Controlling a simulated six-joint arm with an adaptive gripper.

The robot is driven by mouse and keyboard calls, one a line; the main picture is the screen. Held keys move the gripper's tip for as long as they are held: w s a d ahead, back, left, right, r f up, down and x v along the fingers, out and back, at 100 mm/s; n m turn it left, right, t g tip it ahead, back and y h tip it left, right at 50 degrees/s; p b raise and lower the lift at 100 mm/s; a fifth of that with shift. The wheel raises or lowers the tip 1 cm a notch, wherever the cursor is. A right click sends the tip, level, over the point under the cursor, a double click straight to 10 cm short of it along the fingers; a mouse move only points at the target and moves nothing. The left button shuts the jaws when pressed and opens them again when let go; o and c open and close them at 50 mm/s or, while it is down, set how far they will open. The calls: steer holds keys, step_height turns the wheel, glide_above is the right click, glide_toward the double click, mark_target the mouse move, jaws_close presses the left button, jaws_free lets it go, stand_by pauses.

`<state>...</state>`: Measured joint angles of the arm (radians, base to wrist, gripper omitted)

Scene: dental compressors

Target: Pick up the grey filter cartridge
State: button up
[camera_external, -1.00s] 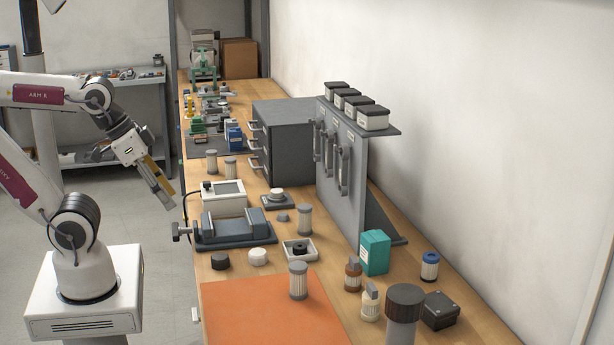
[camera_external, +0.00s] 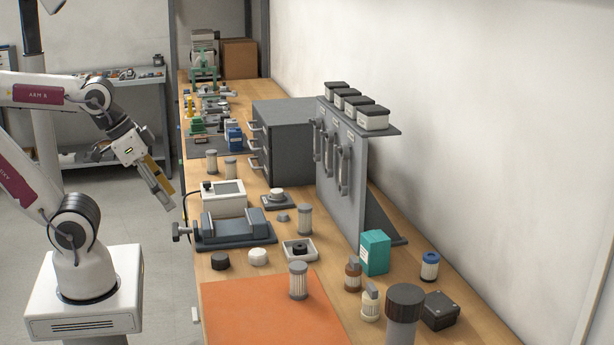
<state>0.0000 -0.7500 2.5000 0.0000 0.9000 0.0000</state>
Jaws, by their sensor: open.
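Several upright cylinders look like grey filter cartridges, pale ribbed bodies with grey caps. One (camera_external: 298,281) stands at the back edge of the orange mat (camera_external: 265,312). Another (camera_external: 305,219) stands right of the grey vise. Two smaller-looking ones (camera_external: 211,162) (camera_external: 231,168) stand farther back, left of the drawer cabinet. I cannot tell which one the task means. My gripper (camera_external: 170,201) is open and empty. It points down beside the bench's left edge, apart from every cartridge.
The grey vise (camera_external: 235,228) and a white device (camera_external: 223,199) stand near the left edge. Bottles, a teal box (camera_external: 375,252) and a dark-capped cylinder (camera_external: 404,318) stand right. The mat's front is clear.

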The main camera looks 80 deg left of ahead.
steer(key=shift+w, duration=0.1)
steer(key=w+f+n+t, duration=0.1)
steer(key=w+f+t, duration=0.1)
steer(key=w, duration=1.1)
steer(key=n+t+y, duration=0.4)
steer(key=n+y, duration=0.2)
steer(key=y, duration=0.2)
glide_toward(304, 210)
steer(key=w+a+f, duration=0.2)
steer(key=a, duration=0.1)
steer(key=shift+s+a+t, duration=0.1)
steer(key=shift+a+t, duration=0.2)
steer(key=shift+a, duration=0.1)
steer(key=shift+a, duration=0.1)
steer(key=shift+x, duration=1.25)
